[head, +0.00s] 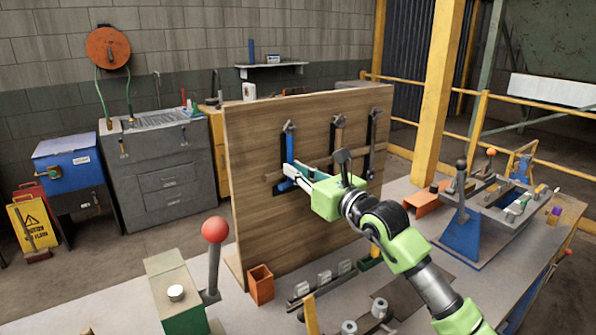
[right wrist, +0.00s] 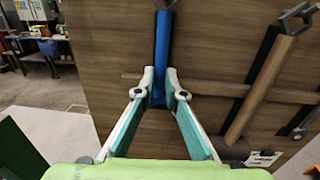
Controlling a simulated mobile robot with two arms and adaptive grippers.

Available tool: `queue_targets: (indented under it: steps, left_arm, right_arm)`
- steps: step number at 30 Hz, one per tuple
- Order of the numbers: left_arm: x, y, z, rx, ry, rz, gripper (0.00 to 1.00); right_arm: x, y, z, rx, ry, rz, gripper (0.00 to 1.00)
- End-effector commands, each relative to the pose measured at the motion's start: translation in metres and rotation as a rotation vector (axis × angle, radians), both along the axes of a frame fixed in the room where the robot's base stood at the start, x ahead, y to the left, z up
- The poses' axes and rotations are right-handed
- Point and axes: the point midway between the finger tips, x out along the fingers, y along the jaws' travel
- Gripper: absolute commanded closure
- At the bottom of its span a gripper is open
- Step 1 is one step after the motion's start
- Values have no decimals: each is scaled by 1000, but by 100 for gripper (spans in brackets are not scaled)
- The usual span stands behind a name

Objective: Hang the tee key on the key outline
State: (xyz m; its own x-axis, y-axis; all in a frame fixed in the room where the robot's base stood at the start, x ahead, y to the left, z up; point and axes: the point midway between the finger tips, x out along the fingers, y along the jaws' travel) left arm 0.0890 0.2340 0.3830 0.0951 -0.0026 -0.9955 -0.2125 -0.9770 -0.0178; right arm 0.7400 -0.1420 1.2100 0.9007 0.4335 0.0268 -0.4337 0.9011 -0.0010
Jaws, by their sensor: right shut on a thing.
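The tee key (head: 289,149), seen as a straight blue bar, stands upright against the wooden board at its left peg. It also shows in the right wrist view (right wrist: 163,55). A black outline (head: 281,189) shows around its lower end. My right gripper (head: 283,178) is shut on the lower part of the blue bar, with fingertips (right wrist: 159,84) on either side of it. The bar's top is near the grey peg (head: 289,126); I cannot tell whether it rests on it. No crossbar is clearly visible. My left gripper is out of view.
The upright wooden board (head: 255,215) also holds a wooden-handled tool (head: 338,135) and a dark tool (head: 373,135) to the right. A red-knobbed lever (head: 215,230), an orange box (head: 260,285) and a grey rack (head: 322,282) stand on the bench in front.

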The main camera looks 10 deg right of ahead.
Motion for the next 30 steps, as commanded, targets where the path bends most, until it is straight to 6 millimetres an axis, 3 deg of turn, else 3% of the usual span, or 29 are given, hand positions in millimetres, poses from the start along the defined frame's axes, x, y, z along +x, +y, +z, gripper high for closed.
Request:
queue_targets:
  steps: [2, 3, 4, 5, 17, 30]
  left_arm:
    - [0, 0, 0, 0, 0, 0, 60]
    - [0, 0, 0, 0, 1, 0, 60]
    - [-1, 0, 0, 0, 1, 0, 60]
    - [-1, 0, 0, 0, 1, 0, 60]
    - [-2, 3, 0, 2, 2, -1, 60]
    - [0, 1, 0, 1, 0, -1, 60]
  right_arm:
    - [0, 1, -3, -2, 6, 0, 100]
    - [0, 1, -3, -1, 6, 0, 79]
    - [0, 1, -3, -1, 6, 0, 72]
    - [0, 1, -3, -1, 6, 0, 70]
    - [-7, -3, -3, 0, 3, 1, 70]
    - [-84, -41, -6, -3, 5, 0, 70]
